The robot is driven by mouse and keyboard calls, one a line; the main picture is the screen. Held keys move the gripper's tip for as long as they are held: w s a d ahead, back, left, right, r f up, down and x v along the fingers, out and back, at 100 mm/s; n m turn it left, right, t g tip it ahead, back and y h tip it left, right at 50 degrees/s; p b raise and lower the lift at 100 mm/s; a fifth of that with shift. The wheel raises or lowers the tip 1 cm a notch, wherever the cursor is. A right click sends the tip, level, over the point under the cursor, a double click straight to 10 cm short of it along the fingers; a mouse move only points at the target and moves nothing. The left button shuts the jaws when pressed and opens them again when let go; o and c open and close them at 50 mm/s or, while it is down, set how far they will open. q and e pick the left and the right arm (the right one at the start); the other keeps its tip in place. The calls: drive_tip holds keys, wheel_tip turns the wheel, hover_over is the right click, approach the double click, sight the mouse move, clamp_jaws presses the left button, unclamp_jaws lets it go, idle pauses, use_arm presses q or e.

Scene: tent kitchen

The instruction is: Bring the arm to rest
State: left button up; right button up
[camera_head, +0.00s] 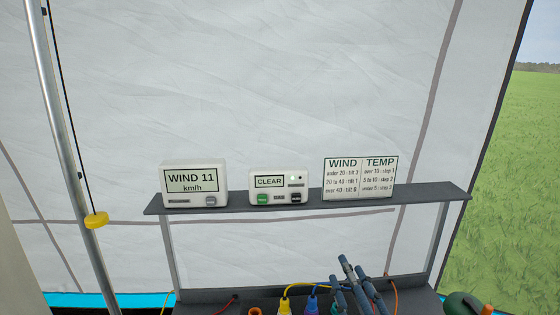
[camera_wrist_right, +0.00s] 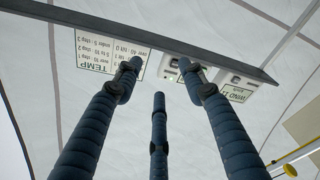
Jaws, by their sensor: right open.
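My right gripper (camera_head: 356,285) shows at the bottom of the head view, below the shelf and right of centre. Its blue-grey fingers point up and are apart, with nothing between them. In the right wrist view the fingers of the same gripper (camera_wrist_right: 158,85) spread open toward the shelf underside, and they are empty. My left gripper is not seen in either view.
A dark shelf (camera_head: 330,205) carries a wind display (camera_head: 195,184), a "CLEAR" unit (camera_head: 278,185) and a wind and temperature card (camera_head: 360,178). Coloured plugs and cables, including a yellow plug (camera_head: 285,304), stand below. A pole (camera_head: 70,150) with a yellow toggle (camera_head: 96,220) is at left.

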drive_tip(key=s+d+f+m+g+h, duration=0.2)
drive_tip(key=s+d+f+m+g, duration=0.15)
drive_tip(key=f, duration=0.45)
drive_tip(key=s+d+f+m+g+h, duration=0.25)
drive_tip(key=s+f, duration=0.25)
drive_tip(key=f, duration=0.4)
drive_tip(key=s+f+m+g, duration=0.1)
drive_tip(key=s+f+g, duration=0.25)
drive_tip(key=s, duration=0.35)
drive_tip(key=s+f+m+g+y, duration=0.1)
drive_tip(key=s+f+g, duration=0.25)
drive_tip(key=s, duration=0.35)
drive_tip(key=s+f+m+g, duration=0.1)
drive_tip(key=s+f+g, duration=0.1)
drive_tip(key=s+f, duration=0.4)
wheel_tip(320, 180, down, 29)
drive_tip(key=s+g+b, duration=0.2)
drive_tip(key=s+b, duration=0.1)
drive_tip(key=b, duration=0.2)
drive_tip(key=s+d+f+b, duration=0.1)
drive_tip(key=s+f+b, duration=0.1)
drive_tip(key=s+f, duration=0.6)
drive_tip(key=s+d+f+g+b, duration=0.1)
drive_tip(key=s+d+f+b, duration=0.1)
drive_tip(key=s+f, duration=0.7)
wheel_tip(320, 180, down, 5)
drive_tip(key=shift+s+f+b, duration=0.15)
drive_tip(key=shift+s+b, duration=0.1)
drive_tip(key=shift+b, duration=0.25)
